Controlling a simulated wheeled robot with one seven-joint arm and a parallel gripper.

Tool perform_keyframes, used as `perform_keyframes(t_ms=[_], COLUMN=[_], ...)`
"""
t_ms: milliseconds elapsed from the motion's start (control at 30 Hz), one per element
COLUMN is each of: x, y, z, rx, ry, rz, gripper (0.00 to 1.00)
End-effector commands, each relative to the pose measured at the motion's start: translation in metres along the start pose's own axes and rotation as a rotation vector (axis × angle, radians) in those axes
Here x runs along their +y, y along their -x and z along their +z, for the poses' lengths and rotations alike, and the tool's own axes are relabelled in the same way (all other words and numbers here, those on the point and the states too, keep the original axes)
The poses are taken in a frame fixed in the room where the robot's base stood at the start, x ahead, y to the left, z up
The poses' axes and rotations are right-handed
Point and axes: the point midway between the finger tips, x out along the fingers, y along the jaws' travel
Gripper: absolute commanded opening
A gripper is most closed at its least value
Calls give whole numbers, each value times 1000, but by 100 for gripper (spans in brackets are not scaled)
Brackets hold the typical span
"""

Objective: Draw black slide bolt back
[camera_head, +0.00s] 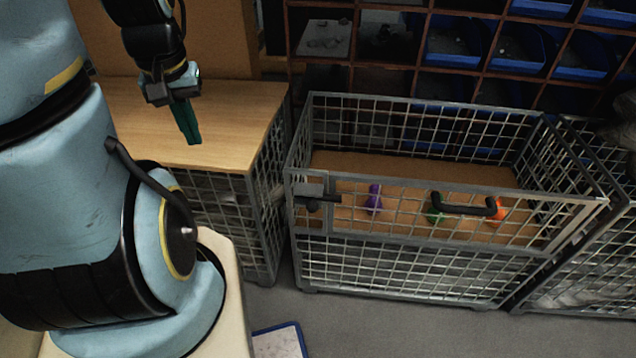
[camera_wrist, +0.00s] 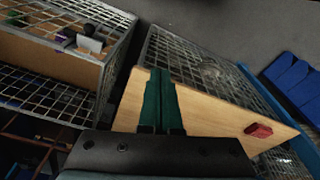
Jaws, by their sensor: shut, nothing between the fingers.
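The black slide bolt (camera_head: 318,203) sits on a grey plate at the upper left corner of the wire cage's front panel. It also shows small in the wrist view (camera_wrist: 66,35), at the upper left. My gripper (camera_head: 190,135) hangs above the wooden top left of the cage, apart from the bolt. Its green fingers (camera_wrist: 161,100) are together with nothing between them.
The wire cage (camera_head: 420,245) holds purple, green and orange objects behind a black handle (camera_head: 464,208). The wooden top (camera_head: 235,115) beside it has a red object (camera_wrist: 258,130) at one end. Shelves with blue bins (camera_head: 455,45) stand behind.

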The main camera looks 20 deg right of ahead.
Motion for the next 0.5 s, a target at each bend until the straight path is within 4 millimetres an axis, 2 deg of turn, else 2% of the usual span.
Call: perform_keyframes(t_ms=[367,467,500], x=[2,17,28], y=[-1,-10,-16], z=[-1,-8,-12], rx=[-3,-25,-40], ry=[-16,-126,-209], rz=[-1,-6,-9], gripper=[0,0,0])
